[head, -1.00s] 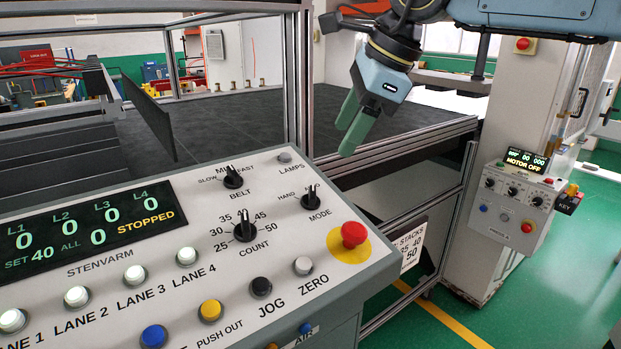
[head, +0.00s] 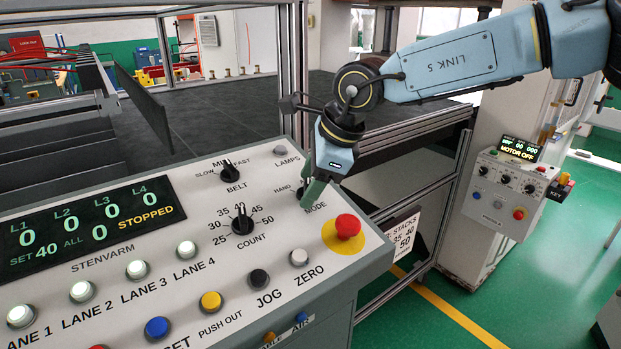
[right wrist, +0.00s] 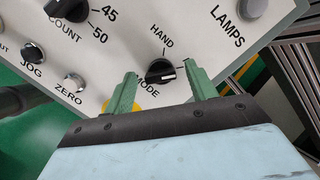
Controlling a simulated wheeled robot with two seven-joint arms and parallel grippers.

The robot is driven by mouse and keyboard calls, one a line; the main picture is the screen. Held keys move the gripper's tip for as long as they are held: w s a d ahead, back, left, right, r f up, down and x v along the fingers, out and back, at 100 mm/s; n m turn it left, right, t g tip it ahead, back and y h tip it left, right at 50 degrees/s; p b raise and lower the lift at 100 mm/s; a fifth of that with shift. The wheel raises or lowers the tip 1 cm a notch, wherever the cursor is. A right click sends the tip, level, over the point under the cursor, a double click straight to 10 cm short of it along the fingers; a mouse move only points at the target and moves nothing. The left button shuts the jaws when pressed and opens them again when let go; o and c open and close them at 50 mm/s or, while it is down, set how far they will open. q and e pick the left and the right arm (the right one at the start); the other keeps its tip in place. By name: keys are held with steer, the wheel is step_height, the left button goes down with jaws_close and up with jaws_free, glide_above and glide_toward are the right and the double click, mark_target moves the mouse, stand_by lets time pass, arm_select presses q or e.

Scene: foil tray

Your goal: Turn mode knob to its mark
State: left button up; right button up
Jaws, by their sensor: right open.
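The black mode knob (right wrist: 160,72) sits on the sloped grey panel, between the HAND and MODE labels. In the right wrist view it lies between the two green fingers of my right gripper (right wrist: 159,70), which is open with one finger on each side. A gap shows beside the knob, and I see no clear contact. In the head view my right gripper (head: 308,193) points down at the panel's right part and hides most of the knob. Short tick marks show around the knob; its exact pointing is hard to read. My left gripper is not in view.
The count knob (head: 242,222) and belt knob (head: 231,172) stand to the left. The red stop button (head: 347,226) is close by at lower right. The lamps button (head: 280,151) is above. A metal frame rises behind the panel.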

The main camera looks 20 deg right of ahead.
steer(key=shift+c, duration=1)
steer(key=c, duration=0.8)
steer(key=shift+f+n+b, duration=0.1)
steer(key=shift+n+b, duration=0.75)
steer(key=shift+n, duration=0.05)
steer(key=shift+n+g, duration=0.4)
steer(key=shift+n, duration=0.4)
steer(key=n+g, duration=0.1)
steer(key=n, duration=0.4)
steer(key=shift+w+n+g+h+p, duration=0.1)
steer(key=shift+n+g+h+p, duration=0.2)
steer(key=shift+n, duration=1.05)
steer(key=shift+n+g+h+p, duration=0.2)
steer(key=shift+n+p, duration=0.15)
steer(key=shift+n, duration=1)
